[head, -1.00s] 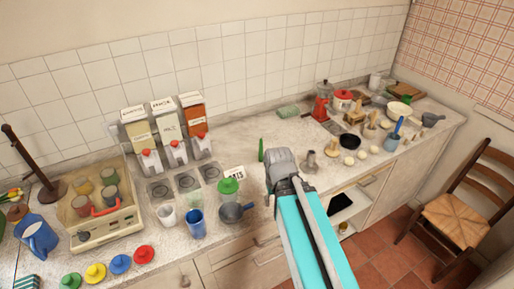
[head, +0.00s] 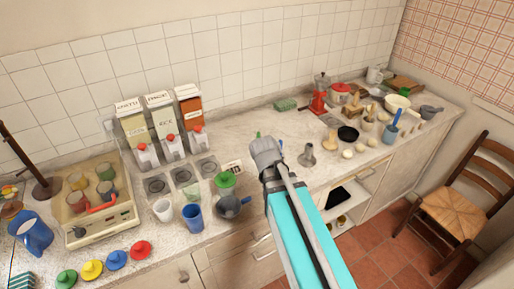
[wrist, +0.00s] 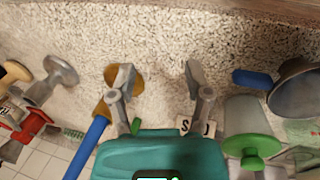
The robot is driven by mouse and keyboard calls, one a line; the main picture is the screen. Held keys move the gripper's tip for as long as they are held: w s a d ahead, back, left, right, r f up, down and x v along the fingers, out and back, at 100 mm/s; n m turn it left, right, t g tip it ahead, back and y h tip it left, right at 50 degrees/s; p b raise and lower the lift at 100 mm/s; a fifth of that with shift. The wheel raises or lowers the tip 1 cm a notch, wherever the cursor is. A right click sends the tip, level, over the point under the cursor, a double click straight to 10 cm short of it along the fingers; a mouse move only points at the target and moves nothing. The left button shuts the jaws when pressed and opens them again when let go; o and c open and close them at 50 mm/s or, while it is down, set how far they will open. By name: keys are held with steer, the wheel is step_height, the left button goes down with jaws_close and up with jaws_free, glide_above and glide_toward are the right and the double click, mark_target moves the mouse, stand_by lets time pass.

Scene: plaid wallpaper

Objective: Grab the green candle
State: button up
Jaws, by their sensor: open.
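The green candle (head: 258,135) shows in the head view only as a small green tip just behind my gripper (head: 267,155). In the wrist view a small green piece, which looks like the candle (wrist: 135,126), shows beside the left finger at the edge of the teal palm. Most of it is hidden. My gripper (wrist: 158,82) is open over the counter, its two fingers apart with bare speckled worktop between them. Nothing is held.
A green-lidded jar (head: 225,181) and a dark saucepan (head: 229,206) stand to the left. A grey candlestick-like piece (head: 307,156) stands to the right. In the wrist view, a blue-handled item (wrist: 87,150) lies by the left finger. Counter (head: 245,134) near the wall is clear.

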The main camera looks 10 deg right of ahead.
steer(key=w+a+n+t+h+b, duration=0.1)
steer(key=w+n, duration=0.2)
steer(key=w+a+n+t+h+b, duration=0.1)
steer(key=w+n+h, duration=0.1)
steer(key=w+n, duration=0.1)
steer(key=w+n+h+b, duration=0.1)
steer(key=w+n, duration=0.2)
steer(key=shift+w+a+r+n+t+h, duration=0.2)
steer(key=shift+w+a+n+t+h, duration=0.1)
steer(key=shift+w+a+n+t, duration=0.1)
steer(key=w+a+r+n+t+h+b, duration=0.2)
steer(key=w+a+r+n+t+h, duration=0.1)
steer(key=w+a+n, duration=0.4)
steer(key=r+n+t, duration=0.1)
steer(key=n, duration=0.2)
steer(key=shift+w+a+r+n+t+h+b, duration=0.25)
steer(key=shift+w+a+n+t+h+b, duration=0.05)
steer(key=shift+w+n+h+b, duration=0.1)
steer(key=b+x, duration=0.3)
steer(key=x, duration=0.5)
steer(key=shift+w+d+f, duration=0.15)
steer(key=shift+d, duration=0.05)
steer(key=shift+b+x, duration=1.15)
steer(key=shift+x, duration=1.45)
steer(key=shift+f, duration=0.1)
